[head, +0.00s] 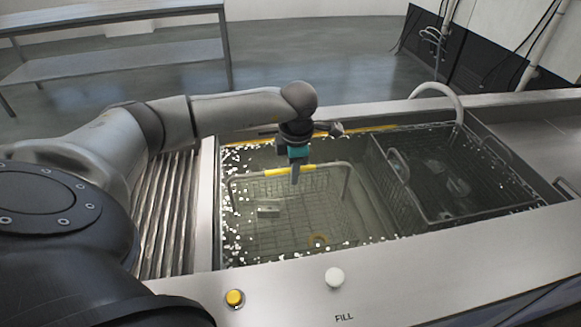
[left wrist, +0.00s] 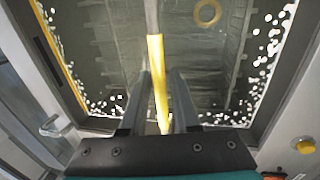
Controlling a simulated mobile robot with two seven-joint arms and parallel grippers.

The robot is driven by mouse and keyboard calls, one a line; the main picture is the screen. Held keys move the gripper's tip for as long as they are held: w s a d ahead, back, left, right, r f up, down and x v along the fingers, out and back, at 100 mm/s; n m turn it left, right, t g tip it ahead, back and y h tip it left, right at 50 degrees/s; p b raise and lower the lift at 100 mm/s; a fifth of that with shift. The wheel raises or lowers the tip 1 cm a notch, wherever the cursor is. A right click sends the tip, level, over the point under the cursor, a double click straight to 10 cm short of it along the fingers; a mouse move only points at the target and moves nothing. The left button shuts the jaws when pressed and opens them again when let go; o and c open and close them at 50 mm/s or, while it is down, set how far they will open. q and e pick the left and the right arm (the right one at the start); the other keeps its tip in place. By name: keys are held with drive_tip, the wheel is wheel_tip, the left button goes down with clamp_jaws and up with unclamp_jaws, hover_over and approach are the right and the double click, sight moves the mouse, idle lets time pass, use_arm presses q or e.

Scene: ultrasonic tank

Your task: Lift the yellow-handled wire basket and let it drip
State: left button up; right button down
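The wire basket (head: 242,222) sits low in the liquid of the left tank, its yellow handle (head: 262,173) above it near the far side. My left gripper (head: 295,178) points down at the right part of that handle. In the left wrist view, the yellow handle (left wrist: 157,70) runs between the two fingers of the left gripper (left wrist: 160,82), with narrow gaps seen beside it, so the gripper looks open around it. A small metal part (head: 268,210) and an orange ring (head: 318,240) show in the basket area. My right gripper is not in view.
White specks float along the tank edges. A second wire basket (head: 440,212) stands in the right-hand basin, with a pale hose (head: 440,90) behind. The front rim carries a yellow button (head: 235,298) and a white knob (head: 334,277). A ribbed drainboard (head: 172,215) lies left of the tank.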

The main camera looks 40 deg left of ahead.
use_arm(q)
clamp_jaws()
drive_tip(key=shift+w+r, duration=0.1)
idle(0.4)
drive_tip(key=shift+r, duration=0.15)
